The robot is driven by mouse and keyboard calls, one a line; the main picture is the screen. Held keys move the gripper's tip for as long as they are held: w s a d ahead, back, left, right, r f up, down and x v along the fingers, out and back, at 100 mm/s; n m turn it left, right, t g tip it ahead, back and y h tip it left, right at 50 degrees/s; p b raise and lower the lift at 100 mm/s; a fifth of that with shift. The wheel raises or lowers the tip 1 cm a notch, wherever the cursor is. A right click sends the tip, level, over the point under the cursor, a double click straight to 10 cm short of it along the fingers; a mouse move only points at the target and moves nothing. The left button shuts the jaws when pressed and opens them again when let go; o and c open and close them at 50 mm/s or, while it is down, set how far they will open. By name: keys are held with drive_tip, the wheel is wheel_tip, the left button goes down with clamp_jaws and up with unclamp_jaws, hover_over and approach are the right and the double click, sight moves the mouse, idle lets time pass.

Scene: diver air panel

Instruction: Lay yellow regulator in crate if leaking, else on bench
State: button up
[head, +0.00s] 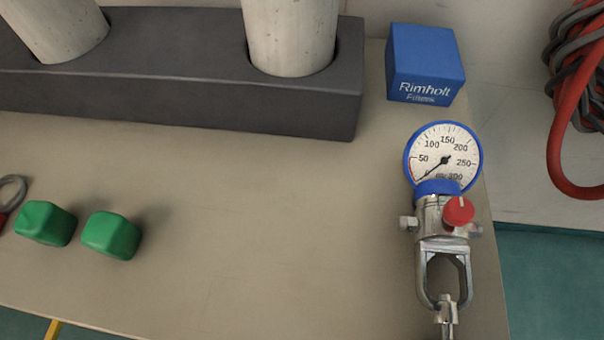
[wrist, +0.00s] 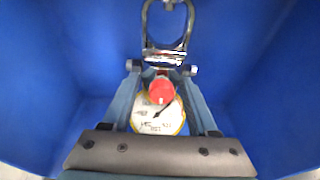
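The yellow regulator (wrist: 148,124) shows in the wrist view, with a yellow-rimmed white gauge, a red knob and a metal yoke pointing up the picture. My gripper (wrist: 161,72) has its two fingers close along both sides of the regulator and appears shut on it. The blue walls of the crate (wrist: 50,70) surround it on both sides. I cannot tell whether the regulator touches the crate's floor. The gauge is too blurred to read. In the head view, the bench (head: 250,230) is in sight; my gripper, the yellow regulator and the crate are not.
A blue-rimmed regulator (head: 445,225) with a red knob lies at the bench's right edge. Behind it stands a blue box (head: 425,65). A dark rack (head: 180,95) holds pale cylinders. Two green blocks (head: 110,235) lie at left. A red and grey hose coil (head: 575,110) is at right. The bench middle is clear.

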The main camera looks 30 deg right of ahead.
drive_tip(key=o, duration=0.3)
drive_tip(key=shift+o, duration=0.2)
drive_tip(key=shift+r, duration=0.1)
drive_tip(key=p+v, duration=0.8)
drive_tip(key=v, duration=0.4)
drive_tip(key=shift+w+d+r, duration=0.1)
drive_tip(key=shift+r, duration=0.3)
drive_tip(key=shift+r+p, duration=0.2)
drive_tip(key=shift+p, duration=0.15)
drive_tip(key=shift+f, duration=0.1)
